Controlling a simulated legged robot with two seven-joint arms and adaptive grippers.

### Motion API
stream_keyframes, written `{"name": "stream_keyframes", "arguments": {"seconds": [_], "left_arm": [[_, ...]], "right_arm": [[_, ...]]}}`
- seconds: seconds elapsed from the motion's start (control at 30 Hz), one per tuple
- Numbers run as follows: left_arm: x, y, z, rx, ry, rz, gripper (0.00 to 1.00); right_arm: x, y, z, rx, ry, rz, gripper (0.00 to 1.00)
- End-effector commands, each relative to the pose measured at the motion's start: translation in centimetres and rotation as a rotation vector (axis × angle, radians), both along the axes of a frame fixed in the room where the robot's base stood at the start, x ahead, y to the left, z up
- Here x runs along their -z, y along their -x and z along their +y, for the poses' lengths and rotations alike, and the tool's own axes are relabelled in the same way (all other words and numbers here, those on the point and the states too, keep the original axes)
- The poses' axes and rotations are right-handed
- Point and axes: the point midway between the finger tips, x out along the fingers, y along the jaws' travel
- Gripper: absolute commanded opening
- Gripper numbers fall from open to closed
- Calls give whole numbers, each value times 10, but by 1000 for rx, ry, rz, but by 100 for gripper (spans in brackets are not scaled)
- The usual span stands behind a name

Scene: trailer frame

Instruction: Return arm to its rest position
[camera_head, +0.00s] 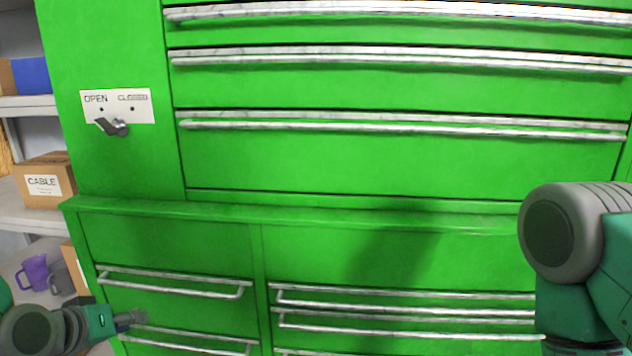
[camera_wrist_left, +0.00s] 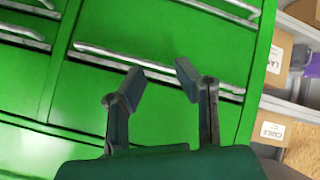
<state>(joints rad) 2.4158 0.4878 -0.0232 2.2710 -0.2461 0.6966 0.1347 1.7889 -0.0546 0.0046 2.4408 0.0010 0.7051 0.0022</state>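My left gripper (camera_wrist_left: 160,82) is open and empty in the left wrist view, its two fingers apart in front of the green cabinet's drawers. In the head view the left arm comes in at the lower left, with the gripper (camera_head: 131,318) in front of the lower left drawers. My right arm shows at the right edge of the head view, bent in front of the cabinet; its gripper is out of view. The green cabinet (camera_head: 310,160) fills most of the head view.
A lever (camera_head: 112,127) on a plate marked OPEN and CLOSED is at the upper left. Silver drawer handles (camera_head: 400,128) stick out. At the left, shelves hold a CABLE box (camera_head: 45,185) and a purple mug (camera_head: 35,271). The space before the cabinet's middle is clear.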

Motion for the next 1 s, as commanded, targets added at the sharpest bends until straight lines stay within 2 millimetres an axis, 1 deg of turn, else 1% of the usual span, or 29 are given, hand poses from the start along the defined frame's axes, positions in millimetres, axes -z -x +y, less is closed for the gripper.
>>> {"name": "stream_keyframes", "arguments": {"seconds": [0.03, 0.07, 0.1, 0.17, 0.2, 0.27, 0.3, 0.37, 0.4, 0.5, 0.6, 0.63, 0.7, 0.77, 1.0], "left_arm": [[42, 21, -11, 32, -38, 80, 28], [61, 33, -16, 50, -58, 123, 28], [85, 50, -22, 71, -83, 179, 28], [121, 78, -31, 108, -121, 265, 28], [144, 98, -37, 134, -147, 323, 28], [176, 130, -45, 173, -184, 409, 28], [196, 152, -50, 202, -208, 462, 28], [221, 185, -56, 244, -242, 541, 28], [235, 206, -59, 269, -262, 590, 28], [261, 251, -64, 327, -304, 687, 28], [275, 281, -67, 365, -330, 752, 28], [277, 288, -67, 373, -335, 765, 28], [280, 296, -68, 386, -343, 783, 28], [281, 300, -68, 390, -346, 790, 28], [280, 299, -68, 389, -345, 789, 28]], "right_arm": [[10, 0, 0, 0, 0, 0, 40], [14, 0, 0, 0, 0, 0, 40], [18, 0, 0, 0, 0, 0, 40], [24, 0, 0, 0, 0, 0, 40], [29, 0, 0, 0, 0, 0, 40], [35, 0, 0, 0, 0, 0, 40], [39, 0, 0, 0, 0, 0, 40], [45, 0, 0, 0, 0, 0, 40], [49, 0, 0, 0, 0, 0, 40], [56, 0, 0, 0, 0, 0, 40], [59, 0, 0, 0, 0, 0, 40], [60, 0, 0, 0, 0, 0, 40], [61, 0, 0, 0, 0, 0, 40], [61, 0, 0, 0, 0, 0, 40], [60, 0, 0, 0, 0, -1, 40]]}}
